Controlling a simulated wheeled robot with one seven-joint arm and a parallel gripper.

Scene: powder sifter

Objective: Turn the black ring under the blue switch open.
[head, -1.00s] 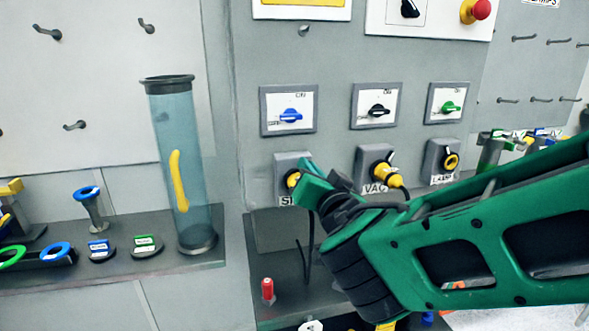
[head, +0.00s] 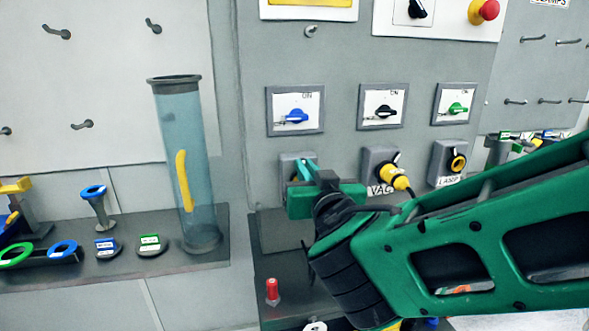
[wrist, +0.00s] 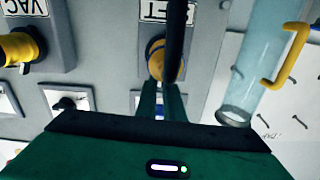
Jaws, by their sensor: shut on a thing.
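The blue switch (head: 294,116) is on a white plate in the upper row of the grey panel. Below it is a grey socket box (head: 287,160), mostly hidden by my gripper (head: 303,172). In the wrist view, which is upside down, the socket's yellow round part (wrist: 155,58) shows beyond my gripper's (wrist: 161,92) two narrow green fingers. The fingers are close together and shut on the black ring at the socket. The ring itself is largely hidden, so its angle cannot be told. A dark strip crosses in front of the socket.
To the right are a yellow plug (head: 394,176) in the VAC socket and the LAMP socket (head: 457,160). A clear blue tube (head: 186,170) stands on the left shelf. A red peg (head: 272,291) stands on the lower ledge.

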